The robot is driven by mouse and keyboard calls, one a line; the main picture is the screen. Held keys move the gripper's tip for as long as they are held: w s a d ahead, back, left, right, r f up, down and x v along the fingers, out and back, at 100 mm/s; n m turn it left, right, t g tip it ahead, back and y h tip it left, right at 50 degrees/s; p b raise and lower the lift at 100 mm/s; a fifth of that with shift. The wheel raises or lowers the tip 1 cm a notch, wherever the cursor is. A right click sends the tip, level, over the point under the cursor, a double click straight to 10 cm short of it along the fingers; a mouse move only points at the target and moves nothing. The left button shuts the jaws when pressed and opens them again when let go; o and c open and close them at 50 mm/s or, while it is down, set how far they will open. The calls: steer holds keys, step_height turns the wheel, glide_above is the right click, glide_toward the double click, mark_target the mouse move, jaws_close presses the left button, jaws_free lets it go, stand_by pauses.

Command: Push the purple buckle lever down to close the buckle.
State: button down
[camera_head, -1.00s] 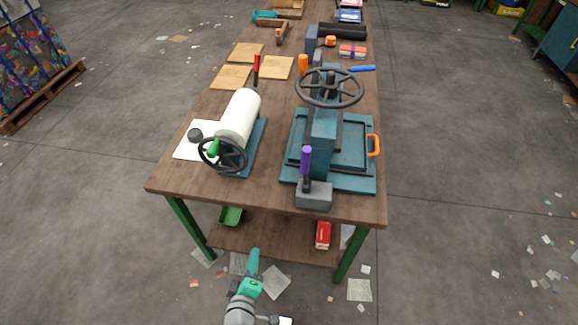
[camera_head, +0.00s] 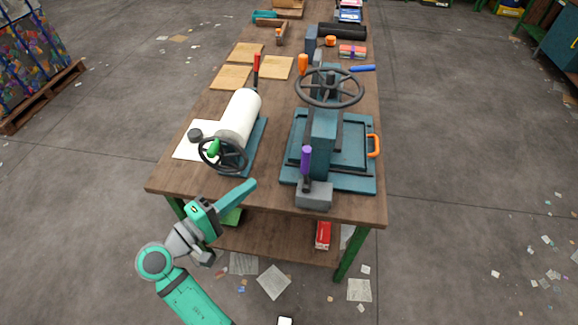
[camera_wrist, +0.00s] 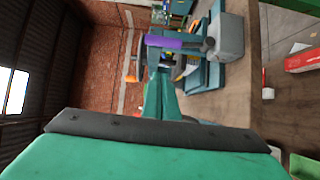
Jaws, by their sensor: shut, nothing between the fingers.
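The purple buckle lever (camera_head: 306,160) stands upright on a grey block (camera_head: 314,196) at the front edge of the table, before the blue press. In the wrist view, which is turned sideways, the purple lever (camera_wrist: 165,41) and its grey block (camera_wrist: 228,38) show beyond my fingers. My gripper (camera_head: 251,184) is shut and empty. It is at the front edge of the table, left of the lever and apart from it. In the wrist view my shut fingers (camera_wrist: 160,82) point toward the lever.
The blue press (camera_head: 330,150) with a black handwheel (camera_head: 329,88) stands behind the lever. A white roller (camera_head: 239,118) with its own handwheel (camera_head: 222,156) stands on the left, near my gripper. A red box (camera_head: 323,235) lies on the lower shelf.

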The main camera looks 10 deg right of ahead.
steer(key=shift+d, duration=0.1)
glide_toward(307, 169)
steer(key=w+d+r, duration=0.2)
steer(key=w, duration=0.4)
steer(key=shift+s+d+r, duration=0.15)
steer(key=shift+s+d, duration=0.2)
steer(key=shift+d, duration=0.3)
